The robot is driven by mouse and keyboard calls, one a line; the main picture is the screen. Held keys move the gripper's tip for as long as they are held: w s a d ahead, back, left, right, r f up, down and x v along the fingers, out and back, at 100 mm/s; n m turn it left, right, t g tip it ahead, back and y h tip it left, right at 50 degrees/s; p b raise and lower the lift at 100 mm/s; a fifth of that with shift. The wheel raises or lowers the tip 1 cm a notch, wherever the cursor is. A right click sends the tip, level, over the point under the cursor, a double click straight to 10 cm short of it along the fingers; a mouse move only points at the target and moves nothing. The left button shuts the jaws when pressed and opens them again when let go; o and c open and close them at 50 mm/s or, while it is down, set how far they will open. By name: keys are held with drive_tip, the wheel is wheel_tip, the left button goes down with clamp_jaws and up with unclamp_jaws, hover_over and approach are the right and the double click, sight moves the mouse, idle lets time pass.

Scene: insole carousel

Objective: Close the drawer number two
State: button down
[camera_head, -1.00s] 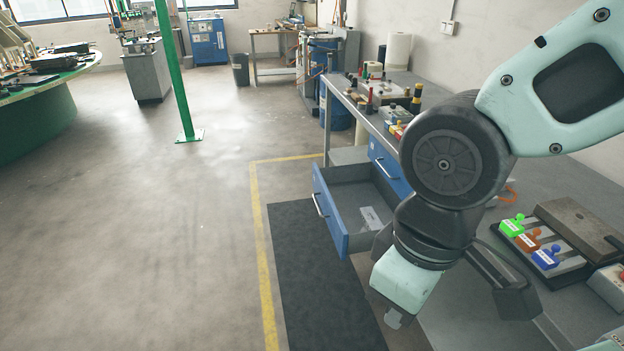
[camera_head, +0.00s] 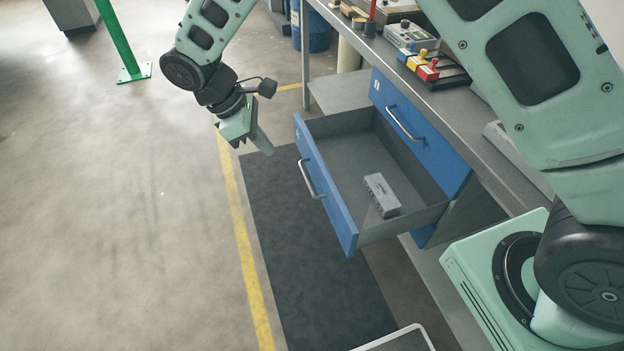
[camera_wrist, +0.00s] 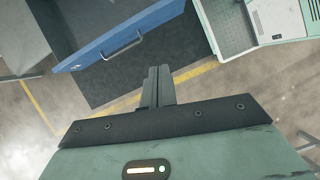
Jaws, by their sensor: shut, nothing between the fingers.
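The open drawer (camera_head: 326,192) has a blue front with a silver handle (camera_head: 311,180). It is pulled well out from under the workbench, and a small grey box (camera_head: 381,195) lies inside. The number on its front is too small to read. In the wrist view the blue front (camera_wrist: 125,30) and its handle (camera_wrist: 123,45) show at the upper left. My gripper (camera_head: 266,149) is shut and empty. It hangs over the floor in front of the drawer front, near its far end, and is apart from it. Its closed fingers (camera_wrist: 158,82) point towards the front side.
A second blue drawer front (camera_head: 425,135) with a handle is flush under the workbench (camera_head: 455,105), behind the open drawer. Tools and coloured switches (camera_head: 425,65) stand on the bench. A dark mat (camera_head: 300,260) and a yellow line (camera_head: 240,225) mark the floor, which is clear at left.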

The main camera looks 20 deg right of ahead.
drive_tip(key=w+d+f+n+t+h+b, duration=0.1)
drive_tip(key=w+f+h+b, duration=0.1)
drive_tip(key=w+f, duration=0.45)
drive_tip(key=w+d+f+n+h+b, duration=0.1)
drive_tip(key=w+f+n+h, duration=0.15)
drive_tip(key=f, duration=0.65)
drive_tip(key=p, duration=0.3)
approach(321, 174)
drive_tip(key=x, duration=0.4)
drive_tip(key=shift+s+d+f+m, duration=0.2)
drive_tip(key=shift+d+f+m, duration=0.2)
drive_tip(key=shift+d, duration=0.3)
drive_tip(key=shift+d, duration=0.1)
drive_tip(key=d, duration=2.6)
drive_tip(key=shift+b, duration=0.45)
drive_tip(key=shift+a, duration=0.1)
